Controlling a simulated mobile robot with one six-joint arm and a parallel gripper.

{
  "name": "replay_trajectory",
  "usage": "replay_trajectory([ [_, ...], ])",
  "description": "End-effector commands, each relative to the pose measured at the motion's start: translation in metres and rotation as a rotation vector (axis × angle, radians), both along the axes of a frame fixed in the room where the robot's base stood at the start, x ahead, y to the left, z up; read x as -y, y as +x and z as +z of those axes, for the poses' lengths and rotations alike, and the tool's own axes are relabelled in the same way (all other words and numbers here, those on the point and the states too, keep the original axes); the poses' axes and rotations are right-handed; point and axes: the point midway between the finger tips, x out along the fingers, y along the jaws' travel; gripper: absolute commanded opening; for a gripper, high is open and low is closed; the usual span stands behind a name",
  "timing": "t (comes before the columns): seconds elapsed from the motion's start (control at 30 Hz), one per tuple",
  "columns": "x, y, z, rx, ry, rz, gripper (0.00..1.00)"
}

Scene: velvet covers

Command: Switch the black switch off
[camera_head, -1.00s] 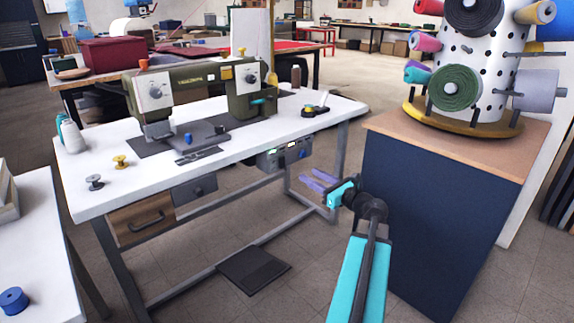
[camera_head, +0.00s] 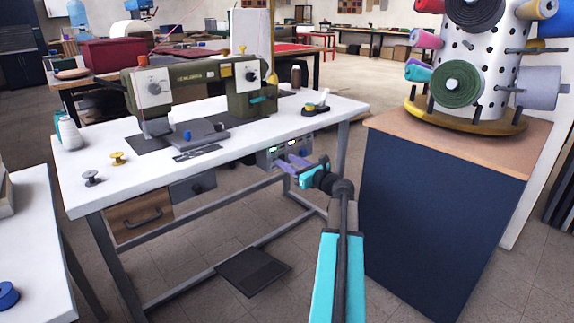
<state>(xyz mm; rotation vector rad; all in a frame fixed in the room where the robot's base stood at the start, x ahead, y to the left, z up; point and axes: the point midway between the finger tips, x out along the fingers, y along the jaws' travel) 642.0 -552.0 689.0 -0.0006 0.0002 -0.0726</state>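A grey control box (camera_head: 268,157) with small lit green and pale spots hangs under the front right edge of the white sewing table. No black switch can be made out clearly; the box is small in view and its right part is behind my gripper. My gripper (camera_head: 287,164), with purple fingers and a cyan body, is at the right end of the box. Its fingers point left toward the box and look apart with nothing between them. Whether they touch the box cannot be told.
The white table (camera_head: 240,148) carries a green sewing machine (camera_head: 180,80). A dark blue cabinet (camera_head: 430,210) with a spool stand stands close on the right of my arm. A black pedal (camera_head: 253,271) lies on the floor below. Grey table legs and bars surround the space under the table.

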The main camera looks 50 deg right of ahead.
Motion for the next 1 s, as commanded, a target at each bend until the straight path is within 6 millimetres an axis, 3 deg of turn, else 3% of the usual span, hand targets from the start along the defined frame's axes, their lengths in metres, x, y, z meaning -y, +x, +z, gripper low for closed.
replay_trajectory([
  [0.47,0.0005,0.0088,0.0003,0.000,0.001,0.000,0.39],
  [0.7,0.0005,0.0087,0.0002,0.000,0.001,0.000,0.00],
  [1.0,0.0001,0.0088,-0.0044,0.030,0.000,0.001,0.00],
])
